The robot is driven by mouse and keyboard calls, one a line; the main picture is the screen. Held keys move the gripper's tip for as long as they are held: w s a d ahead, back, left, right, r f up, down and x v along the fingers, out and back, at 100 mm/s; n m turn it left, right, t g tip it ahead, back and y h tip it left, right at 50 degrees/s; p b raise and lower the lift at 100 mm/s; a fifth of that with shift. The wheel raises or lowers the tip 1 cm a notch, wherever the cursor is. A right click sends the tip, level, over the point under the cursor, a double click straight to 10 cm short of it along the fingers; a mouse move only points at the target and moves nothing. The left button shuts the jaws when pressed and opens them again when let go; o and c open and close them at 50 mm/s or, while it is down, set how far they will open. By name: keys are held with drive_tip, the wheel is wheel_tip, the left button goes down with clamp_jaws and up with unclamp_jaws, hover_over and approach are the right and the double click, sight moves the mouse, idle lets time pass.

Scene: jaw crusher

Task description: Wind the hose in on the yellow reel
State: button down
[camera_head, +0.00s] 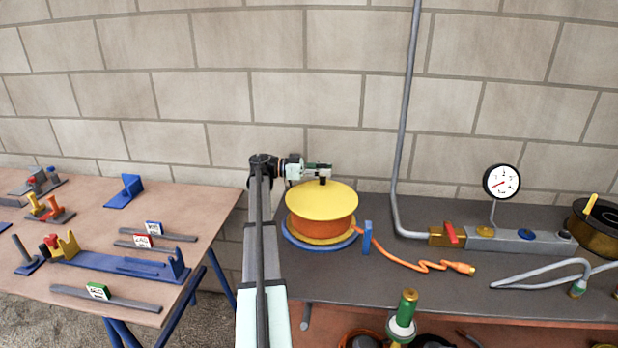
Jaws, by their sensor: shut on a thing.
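The yellow reel (322,197) stands on a round blue base (293,238) on the dark bench, its yellow disc on top. Orange hose is wound around its drum (308,228). The free hose (405,265) runs right from the reel past a small blue upright guide (367,238) and lies wavy on the bench, ending in an orange fitting (462,268). My gripper (325,170) is above the far edge of the disc, shut on a small dark crank knob (323,181) that stands up from it. The fingertips are small in the view.
A grey pipe (401,150) comes down the wall to a valve block with a red lever (451,234) and a gauge (501,182). A grey hose (540,276) and a dark reel (597,225) are at right. A table (90,215) with blue fixtures stands at left.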

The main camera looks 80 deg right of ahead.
drive_tip(key=shift+s+m+y, duration=0.15)
drive_tip(key=shift+m+y, duration=0.25)
drive_tip(key=shift+y, duration=0.3)
drive_tip(key=c, duration=0.9)
unclamp_jaws()
drive_tip(key=w, duration=0.4)
drive_tip(key=w+a, duration=0.1)
drive_tip(key=w, duration=0.7)
drive_tip(key=shift+a, duration=0.15)
